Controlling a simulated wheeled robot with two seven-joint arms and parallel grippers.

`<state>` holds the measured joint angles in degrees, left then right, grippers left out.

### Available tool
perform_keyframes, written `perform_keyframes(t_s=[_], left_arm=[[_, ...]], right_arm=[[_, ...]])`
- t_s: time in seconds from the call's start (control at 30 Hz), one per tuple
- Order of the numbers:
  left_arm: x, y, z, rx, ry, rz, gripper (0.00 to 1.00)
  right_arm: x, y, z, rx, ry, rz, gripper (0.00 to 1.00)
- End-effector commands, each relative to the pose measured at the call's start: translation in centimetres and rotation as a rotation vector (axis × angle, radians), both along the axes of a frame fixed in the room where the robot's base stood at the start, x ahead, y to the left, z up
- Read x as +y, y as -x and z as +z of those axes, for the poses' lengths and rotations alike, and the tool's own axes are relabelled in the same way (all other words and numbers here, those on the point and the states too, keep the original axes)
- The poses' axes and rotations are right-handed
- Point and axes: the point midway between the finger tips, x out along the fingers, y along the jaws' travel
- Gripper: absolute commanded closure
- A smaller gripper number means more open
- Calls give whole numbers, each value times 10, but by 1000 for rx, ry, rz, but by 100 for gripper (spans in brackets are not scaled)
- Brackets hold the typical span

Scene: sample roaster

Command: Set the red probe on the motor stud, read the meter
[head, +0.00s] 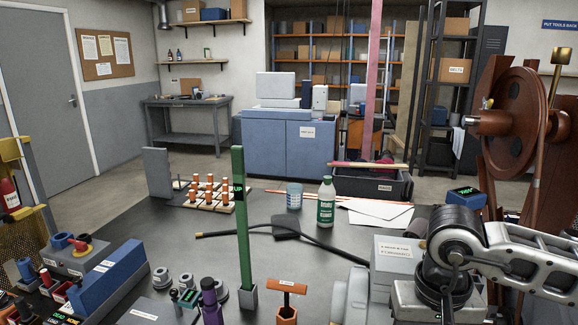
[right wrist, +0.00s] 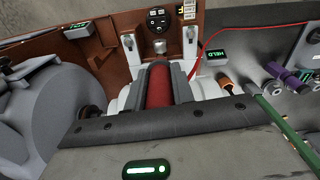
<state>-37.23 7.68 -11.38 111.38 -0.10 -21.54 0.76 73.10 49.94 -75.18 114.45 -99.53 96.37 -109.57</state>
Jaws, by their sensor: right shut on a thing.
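In the right wrist view, my right gripper (right wrist: 161,66) is shut on a thick red cylinder, which looks like the red probe (right wrist: 158,88). Its far end points toward a brown panel (right wrist: 215,20). A small box with a green display reading HELD (right wrist: 215,56) sits right of the probe. A red wire (right wrist: 240,42) runs nearby. My left gripper is in neither view.
In the head view, a brown machine with a large wheel (head: 515,112) stands at the right. A green post (head: 243,215) rises from the dark table (head: 320,245). A green bottle (head: 326,203) and a blue cup (head: 294,196) stand behind it. The table around the black cable is mostly clear.

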Motion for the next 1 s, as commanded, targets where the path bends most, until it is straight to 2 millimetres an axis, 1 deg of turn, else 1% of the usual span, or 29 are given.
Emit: perform_keyframes(t_s=[0.03,0.1,0.2,1.0], left_arm=[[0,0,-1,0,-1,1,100],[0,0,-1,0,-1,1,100],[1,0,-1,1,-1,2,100],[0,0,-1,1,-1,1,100]], right_arm=[[2,3,-5,3,-3,53,98],[4,5,-9,1,-7,105,98],[5,6,-11,0,-10,138,98],[5,6,-10,0,-9,137,98]])
